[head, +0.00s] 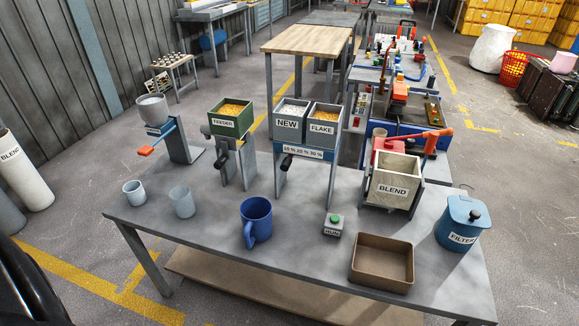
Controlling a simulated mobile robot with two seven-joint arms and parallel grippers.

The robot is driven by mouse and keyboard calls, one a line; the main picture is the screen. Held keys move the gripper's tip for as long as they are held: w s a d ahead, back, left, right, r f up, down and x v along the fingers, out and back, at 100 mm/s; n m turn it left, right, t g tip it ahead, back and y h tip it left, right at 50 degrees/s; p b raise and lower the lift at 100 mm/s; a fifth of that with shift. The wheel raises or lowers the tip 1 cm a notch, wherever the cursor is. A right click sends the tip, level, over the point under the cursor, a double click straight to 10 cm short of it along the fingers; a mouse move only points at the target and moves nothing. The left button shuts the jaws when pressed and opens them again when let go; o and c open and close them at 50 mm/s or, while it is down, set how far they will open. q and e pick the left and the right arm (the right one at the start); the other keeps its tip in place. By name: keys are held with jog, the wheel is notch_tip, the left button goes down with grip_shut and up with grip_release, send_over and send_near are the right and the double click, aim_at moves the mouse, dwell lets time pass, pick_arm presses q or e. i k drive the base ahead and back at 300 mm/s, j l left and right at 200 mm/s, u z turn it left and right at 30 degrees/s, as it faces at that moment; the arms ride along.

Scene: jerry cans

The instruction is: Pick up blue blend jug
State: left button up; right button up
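A blue jug (262,213) stands upright on the grey table (310,260), near its front edge and left of the middle. Its open top faces up and its handle points toward me. No label shows on its visible side. A blue lidded canister (463,218) marked FILTER stands at the table's right end. Neither of my grippers is in view.
Two grey cups (183,202) stand left of the jug. A green-button box (333,225) and brown tray (382,262) are to its right. Behind stand the FEEDER bin (231,118), NEW and FLAKE bins (307,122), and BLEND box (394,186). The table is clear around the jug.

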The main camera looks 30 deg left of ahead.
aim_at(256, 212)
jog(key=u, duration=1.35)
